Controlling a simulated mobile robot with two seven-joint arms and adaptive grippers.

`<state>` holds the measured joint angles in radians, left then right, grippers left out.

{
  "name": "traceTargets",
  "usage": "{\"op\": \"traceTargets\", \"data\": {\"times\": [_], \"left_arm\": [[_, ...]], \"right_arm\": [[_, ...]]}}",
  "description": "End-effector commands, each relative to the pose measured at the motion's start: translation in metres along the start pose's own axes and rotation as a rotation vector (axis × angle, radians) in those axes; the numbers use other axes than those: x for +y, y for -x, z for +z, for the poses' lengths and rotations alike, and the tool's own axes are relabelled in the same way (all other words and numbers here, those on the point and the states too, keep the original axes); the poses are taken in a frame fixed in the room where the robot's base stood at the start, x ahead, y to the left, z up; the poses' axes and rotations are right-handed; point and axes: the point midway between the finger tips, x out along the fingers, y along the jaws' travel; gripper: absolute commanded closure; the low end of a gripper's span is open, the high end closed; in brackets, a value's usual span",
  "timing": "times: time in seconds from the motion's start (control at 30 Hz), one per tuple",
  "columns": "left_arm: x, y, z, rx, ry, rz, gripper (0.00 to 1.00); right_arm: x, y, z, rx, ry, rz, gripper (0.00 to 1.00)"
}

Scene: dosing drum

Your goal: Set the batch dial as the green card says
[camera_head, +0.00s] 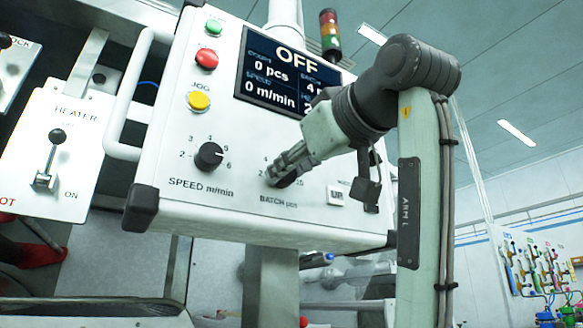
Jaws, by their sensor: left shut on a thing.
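The batch dial (287,182) is a dark knob low on the white control panel, above the "BATCH pcs" label. My left gripper (276,178) is shut on it, and its fingers hide much of the dial and scale. I cannot read where its pointer stands. The display (285,72) reads OFF, 0 pcs and 0 m/min; its batch figure starts with 4 and is partly hidden by my arm. I cannot make out a green card. My right gripper is out of view.
The black speed dial (209,156) is left of the batch dial. Green (213,27), red (206,57) and yellow (198,100) buttons line the panel's left side. A white handle (128,95) juts out there. A heater lever (50,155) stands further left.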

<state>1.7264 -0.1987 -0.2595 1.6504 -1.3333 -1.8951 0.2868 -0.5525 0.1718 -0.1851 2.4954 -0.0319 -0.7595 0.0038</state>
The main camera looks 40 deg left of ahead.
Motion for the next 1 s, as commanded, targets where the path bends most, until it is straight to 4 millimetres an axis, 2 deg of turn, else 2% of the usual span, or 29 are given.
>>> {"op": "traceTargets", "data": {"times": [0.27, 0.5, 0.7, 1.0], "left_arm": [[0.0, 0.001, 0.0, 0.013, 0.236, 0.005, 0.98], [-0.001, 0.001, 0.0, 0.025, 0.407, 0.006, 0.98], [-0.001, 0.0, 0.001, 0.031, 0.5, 0.007, 0.98], [-0.002, 0.0, 0.001, 0.035, 0.555, 0.006, 0.98]], "right_arm": [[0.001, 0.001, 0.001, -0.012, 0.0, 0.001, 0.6], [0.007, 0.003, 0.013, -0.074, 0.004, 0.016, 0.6], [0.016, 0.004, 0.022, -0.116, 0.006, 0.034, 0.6], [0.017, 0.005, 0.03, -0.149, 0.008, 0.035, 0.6]]}}
